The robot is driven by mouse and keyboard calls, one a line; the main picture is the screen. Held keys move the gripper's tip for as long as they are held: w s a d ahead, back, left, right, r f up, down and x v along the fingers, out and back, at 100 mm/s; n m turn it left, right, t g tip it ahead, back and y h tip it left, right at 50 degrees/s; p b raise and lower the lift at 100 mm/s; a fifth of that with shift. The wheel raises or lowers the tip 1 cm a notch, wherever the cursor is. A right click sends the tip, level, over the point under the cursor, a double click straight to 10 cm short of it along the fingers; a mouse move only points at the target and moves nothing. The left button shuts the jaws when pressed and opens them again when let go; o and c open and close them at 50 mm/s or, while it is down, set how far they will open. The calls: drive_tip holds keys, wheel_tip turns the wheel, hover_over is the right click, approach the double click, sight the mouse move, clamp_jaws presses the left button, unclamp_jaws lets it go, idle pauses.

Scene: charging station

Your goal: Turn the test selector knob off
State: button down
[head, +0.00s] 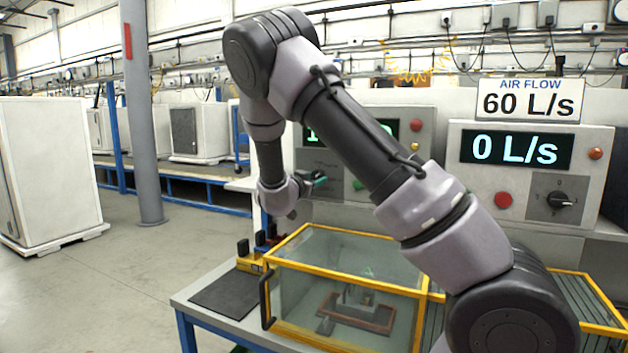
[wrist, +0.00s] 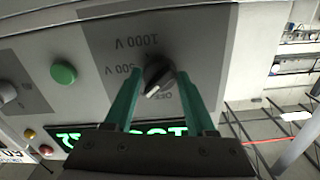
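The test selector knob (wrist: 158,72) is black with a white pointer mark, on a grey label plate reading 1000 V, 500 V and OFF, tilted in the wrist view. The white mark shows near the OFF lettering; I cannot tell its exact setting. My gripper (wrist: 161,82) is open, its two green fingers reaching toward the panel on either side of the knob. I cannot tell whether they touch it. In the head view my gripper (head: 318,181) is at the front of the tester panel (head: 425,103), and the knob is hidden there.
A green button (wrist: 63,73) and a lit green display (wrist: 80,140) are near the knob. A second panel reading 0 L/s (head: 515,149) has its own black knob (head: 560,200). A yellow-framed clear box (head: 345,262) stands on the bench below my arm.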

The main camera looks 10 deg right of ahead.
drive_tip(key=n, duration=0.4)
drive_tip(key=shift+n, duration=0.4)
drive_tip(key=n, duration=0.4)
drive_tip(key=shift+n, duration=0.7)
drive_tip(key=shift+c, duration=1.1)
unclamp_jaws()
drive_tip(key=v, duration=1.1)
drive_tip(key=shift+d, duration=0.1)
